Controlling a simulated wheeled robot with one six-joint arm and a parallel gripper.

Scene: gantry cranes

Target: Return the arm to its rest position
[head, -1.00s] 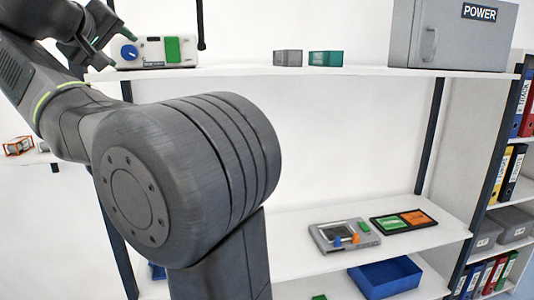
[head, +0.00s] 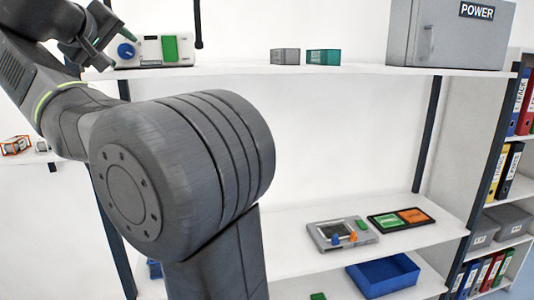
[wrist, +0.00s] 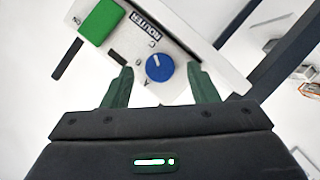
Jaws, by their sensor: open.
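My gripper (wrist: 160,88) is open in the wrist view, with its two green fingers apart and nothing between them but the view of a white device (wrist: 190,55). The device has a blue knob (wrist: 160,68) with a pointer mark and a green block (wrist: 101,22). The knob appears just beyond and between the fingertips; I cannot tell if they touch it. In the head view my gripper (head: 112,56) is at the upper left, in front of the device's left end. The device (head: 152,53) stands on the upper shelf. My arm fills the left and middle of the head view.
The upper shelf (head: 240,69) also holds a grey box (head: 285,56), a teal box (head: 323,57) and a grey POWER cabinet (head: 455,35). Binders stand at right.

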